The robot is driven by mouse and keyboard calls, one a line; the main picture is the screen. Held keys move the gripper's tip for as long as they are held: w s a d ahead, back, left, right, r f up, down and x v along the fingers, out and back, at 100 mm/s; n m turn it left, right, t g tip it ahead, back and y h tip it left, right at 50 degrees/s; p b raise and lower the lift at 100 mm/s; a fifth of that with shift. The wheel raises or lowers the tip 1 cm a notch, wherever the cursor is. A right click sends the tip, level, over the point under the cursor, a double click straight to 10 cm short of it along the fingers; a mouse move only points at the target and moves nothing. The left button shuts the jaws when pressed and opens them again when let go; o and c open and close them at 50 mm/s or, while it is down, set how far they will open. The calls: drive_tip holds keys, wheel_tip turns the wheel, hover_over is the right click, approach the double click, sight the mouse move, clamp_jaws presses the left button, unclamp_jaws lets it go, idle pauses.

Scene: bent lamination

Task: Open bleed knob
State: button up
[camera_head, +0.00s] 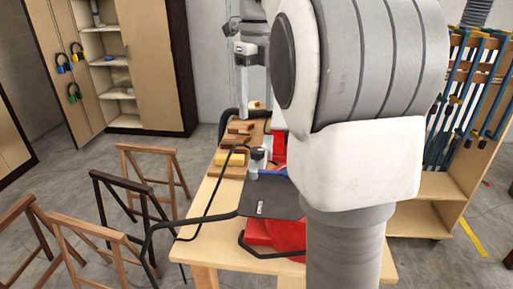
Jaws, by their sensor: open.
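I cannot make out the bleed knob for sure. A small grey-white cylindrical fitting (258,156) stands on the workbench (210,232), by the far edge of a dark flat sheet (272,197). It is too small to tell whether it carries a knob. Black hoses (205,219) run near it and over the left side of the bench. My arm's large white and grey links fill the right middle of the view and hide part of the bench. My gripper does not show clearly.
Red parts (274,235) lie on the bench by the dark sheet. Wood blocks (238,130) and a yellow block (235,159) lie farther back. Wooden trestles (95,238) stand at left, a clamp rack (455,190) at right, an open cabinet (118,60) behind. Floor before the cabinet is clear.

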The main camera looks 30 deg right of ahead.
sight(257, 149)
wheel_tip(257, 149, down, 10)
drive_tip(key=shift+f+b, duration=0.25)
drive_tip(key=shift+b, duration=0.25)
clamp_jaws()
